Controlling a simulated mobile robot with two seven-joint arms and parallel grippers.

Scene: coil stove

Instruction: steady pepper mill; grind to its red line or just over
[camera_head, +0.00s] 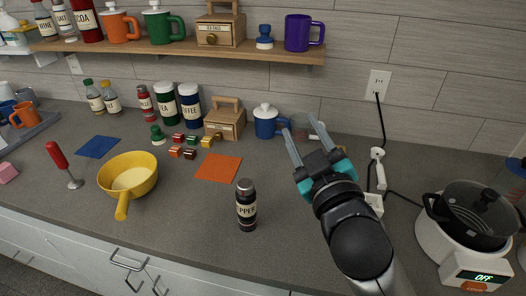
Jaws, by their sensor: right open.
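The pepper mill (246,208) stands upright on the grey counter (200,228), near its front edge. It is a dark cylinder with a pale label, of which I can read part of "PEPPER", and a black cap. No red line can be made out on it at this size. My right gripper (300,124) is open over the counter, to the right of the mill and beyond it. Its fingers point toward the back wall, with a blue lidded mug and a glass behind them. Nothing shows between the fingers, and it is apart from the mill. My left gripper is not in view.
A yellow pan (127,178) is left of the mill, with its handle toward the front edge. An orange cloth (218,167) lies behind the mill. The blue lidded mug (266,122) stands at the back. A cooker with a black pot (473,214) reads "OFF" at right.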

